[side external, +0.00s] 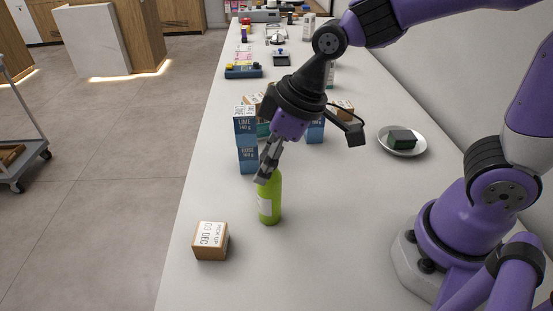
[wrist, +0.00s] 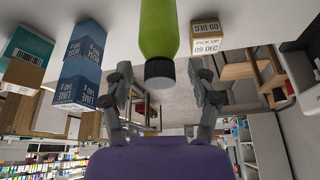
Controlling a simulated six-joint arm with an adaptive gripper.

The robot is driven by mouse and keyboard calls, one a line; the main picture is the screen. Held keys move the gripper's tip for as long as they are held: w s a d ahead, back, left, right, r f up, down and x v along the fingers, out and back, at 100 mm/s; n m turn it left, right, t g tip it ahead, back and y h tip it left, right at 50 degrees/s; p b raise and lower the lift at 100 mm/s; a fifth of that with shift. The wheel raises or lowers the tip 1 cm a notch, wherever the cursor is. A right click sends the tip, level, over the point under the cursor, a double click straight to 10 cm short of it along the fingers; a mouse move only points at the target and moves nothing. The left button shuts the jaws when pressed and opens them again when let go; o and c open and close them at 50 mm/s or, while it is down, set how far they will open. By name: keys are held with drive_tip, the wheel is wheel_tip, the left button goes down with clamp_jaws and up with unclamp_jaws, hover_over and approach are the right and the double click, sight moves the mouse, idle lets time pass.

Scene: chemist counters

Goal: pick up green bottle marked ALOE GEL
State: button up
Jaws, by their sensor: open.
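The green bottle (side external: 269,200) stands upright on the counter in the side view, with a pale label on its side; its lettering is too small to read. Its top is hidden behind my gripper (side external: 267,171), whose fingers are at the bottle's upper end. In the wrist view the green bottle (wrist: 159,30) with its dark cap (wrist: 159,69) shows between the two spread fingers of my gripper (wrist: 162,88). The gripper is open, and I cannot tell whether a finger touches the bottle.
The counter (side external: 330,240) is clear right of the bottle.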

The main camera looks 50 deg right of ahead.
clamp_jaws()
